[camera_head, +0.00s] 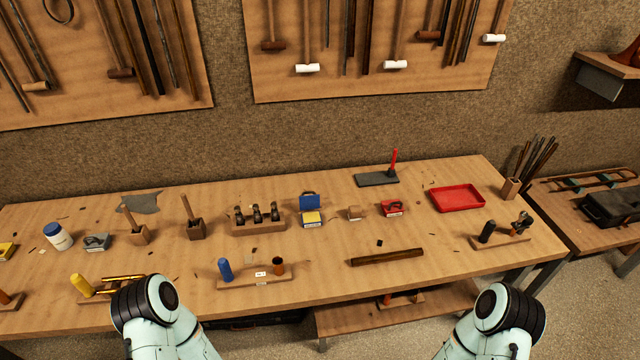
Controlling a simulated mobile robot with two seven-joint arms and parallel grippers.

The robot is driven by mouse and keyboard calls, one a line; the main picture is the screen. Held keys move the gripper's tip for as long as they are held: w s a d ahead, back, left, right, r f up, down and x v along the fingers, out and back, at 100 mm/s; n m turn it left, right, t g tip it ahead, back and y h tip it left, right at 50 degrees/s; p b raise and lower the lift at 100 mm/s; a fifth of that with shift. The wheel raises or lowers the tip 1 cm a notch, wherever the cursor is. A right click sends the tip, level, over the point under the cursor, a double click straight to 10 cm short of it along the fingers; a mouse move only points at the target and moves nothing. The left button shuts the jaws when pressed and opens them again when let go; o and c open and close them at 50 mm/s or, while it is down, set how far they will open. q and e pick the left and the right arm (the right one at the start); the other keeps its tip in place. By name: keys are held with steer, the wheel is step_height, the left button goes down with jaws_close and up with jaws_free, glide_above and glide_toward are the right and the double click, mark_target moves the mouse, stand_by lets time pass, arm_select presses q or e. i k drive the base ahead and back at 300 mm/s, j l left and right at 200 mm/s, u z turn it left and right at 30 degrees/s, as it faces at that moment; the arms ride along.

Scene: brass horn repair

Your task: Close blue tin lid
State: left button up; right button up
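The blue tin (312,219) stands near the middle of the workbench. Its blue lid (310,202) is raised upright at the back, so the tin is open. Something yellow shows in its front part. Parts of my two arms show at the bottom left and bottom right edges. Neither gripper can be seen, and no gripper is at the tin.
A wooden block with several dark tools (258,227) stands just left of the tin. A small wooden block (355,213) and a red tin (393,209) are to its right. A red tray (458,198) lies further right. The bench in front of the tin is mostly clear.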

mark_target(308, 202)
steer(key=i+l+u, duration=0.25)
steer(key=u, duration=0.15)
steer(key=i+l+u, duration=0.15)
steer(key=l+u, duration=0.15)
steer(key=u, duration=0.15)
